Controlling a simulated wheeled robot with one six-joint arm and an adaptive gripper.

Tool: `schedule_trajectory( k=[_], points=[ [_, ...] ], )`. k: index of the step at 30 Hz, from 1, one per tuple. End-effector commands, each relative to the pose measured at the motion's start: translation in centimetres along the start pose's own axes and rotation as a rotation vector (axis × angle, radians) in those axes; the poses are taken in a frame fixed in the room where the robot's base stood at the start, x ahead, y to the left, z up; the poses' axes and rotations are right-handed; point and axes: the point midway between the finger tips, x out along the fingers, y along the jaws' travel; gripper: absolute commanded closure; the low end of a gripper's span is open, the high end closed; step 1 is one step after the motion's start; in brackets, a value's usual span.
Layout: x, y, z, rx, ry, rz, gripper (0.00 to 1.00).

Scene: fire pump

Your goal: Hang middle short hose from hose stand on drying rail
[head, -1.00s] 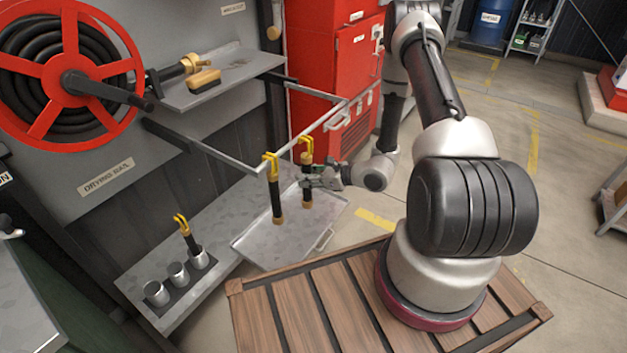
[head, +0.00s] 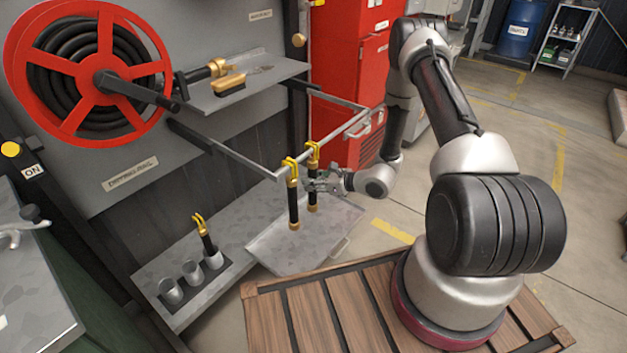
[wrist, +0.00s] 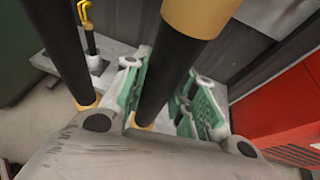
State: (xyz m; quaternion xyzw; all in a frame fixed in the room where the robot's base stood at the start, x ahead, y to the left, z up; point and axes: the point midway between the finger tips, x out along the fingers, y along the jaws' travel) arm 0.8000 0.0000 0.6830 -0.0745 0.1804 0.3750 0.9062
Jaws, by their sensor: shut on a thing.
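Three short black hoses with yellow hooks and brass ends show in the head view. One hose (head: 293,208) hangs upright by its hook from the front bar of the grey drying rail (head: 240,157). My gripper (head: 314,184) is shut on a second hose (head: 312,195), just right of the first. Its hook is at the bar; I cannot tell whether it bears on it. In the wrist view this held hose (wrist: 163,88) stands between the green finger pads. The third hose (head: 207,241) stands in the right cup of the hose stand (head: 183,293); the other two cups are empty.
A metal tray (head: 278,252) lies below the hanging hoses. A shelf (head: 230,98) with a brush (head: 230,86) is above the rail, beside a red hose reel (head: 85,75). A red cabinet (head: 345,60) stands behind the rail.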

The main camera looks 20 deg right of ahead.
Motion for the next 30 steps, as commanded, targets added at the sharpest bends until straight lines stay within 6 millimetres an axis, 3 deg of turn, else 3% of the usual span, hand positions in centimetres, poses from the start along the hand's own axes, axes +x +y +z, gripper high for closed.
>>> schedule_trajectory(
  k=[8,9,13,23,26,30],
  points=[
    [0.0,0.0,0.0,0.000,-0.001,0.000,1.00],
    [0.0,0.0,0.0,0.000,-0.001,0.000,0.69],
    [0.0,0.0,-0.1,0.000,-0.001,0.000,0.48],
    [-0.2,0.0,-0.1,0.001,0.001,0.000,0.48],
    [-1.2,-0.1,-0.1,0.002,0.001,-0.002,0.48],
    [-4.0,-0.2,-0.1,0.003,0.000,-0.005,0.48]
  ],
)
